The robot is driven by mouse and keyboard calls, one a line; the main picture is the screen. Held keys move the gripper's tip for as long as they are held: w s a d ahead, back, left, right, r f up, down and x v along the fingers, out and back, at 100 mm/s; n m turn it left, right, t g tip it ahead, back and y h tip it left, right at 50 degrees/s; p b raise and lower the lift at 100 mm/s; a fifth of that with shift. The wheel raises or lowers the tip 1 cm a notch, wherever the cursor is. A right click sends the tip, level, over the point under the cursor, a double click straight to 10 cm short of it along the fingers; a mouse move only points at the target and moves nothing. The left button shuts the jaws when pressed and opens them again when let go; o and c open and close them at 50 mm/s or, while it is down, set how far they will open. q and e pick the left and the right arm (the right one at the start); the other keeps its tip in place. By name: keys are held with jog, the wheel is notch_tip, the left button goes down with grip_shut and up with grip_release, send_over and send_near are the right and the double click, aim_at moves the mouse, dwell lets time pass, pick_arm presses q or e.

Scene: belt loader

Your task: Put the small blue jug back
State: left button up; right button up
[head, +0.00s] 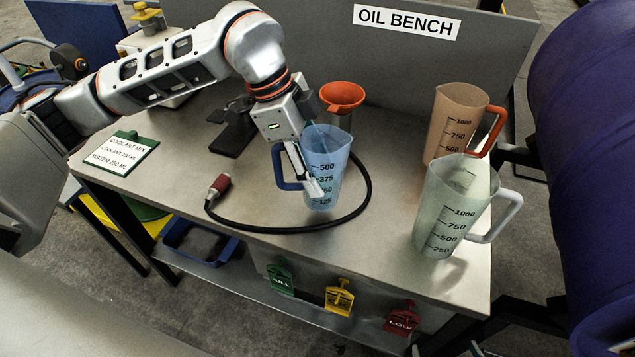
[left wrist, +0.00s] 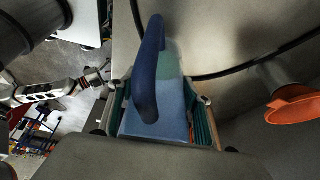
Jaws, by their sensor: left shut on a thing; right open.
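The small blue jug (head: 327,160) is translucent, with dark measure marks and a dark blue handle on its left. My left gripper (head: 308,170) is shut on it, with a finger across its side near the handle. In the left wrist view the jug (left wrist: 160,126) sits between the two teal finger pads, its handle arching over it. I cannot tell whether its base touches the bench (head: 385,235). My right gripper (left wrist: 103,74) shows at the left of the left wrist view, open and away from the jug; it is not in the head view.
A black cable with a red end (head: 219,184) loops around the jug. An orange funnel (head: 342,95) stands behind it. A large clear jug (head: 450,205) and an orange-tinted jug (head: 455,118) stand at the right. A coolant card (head: 130,153) lies at the left.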

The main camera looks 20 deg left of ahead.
pick_arm(q)
notch_tip(320, 180, down, 3)
jog(key=shift+f, duration=0.55)
jog(key=shift+f, duration=0.1)
jog(key=o, duration=1.4)
jog(key=shift+c, duration=0.2)
jog(key=v, duration=1.2)
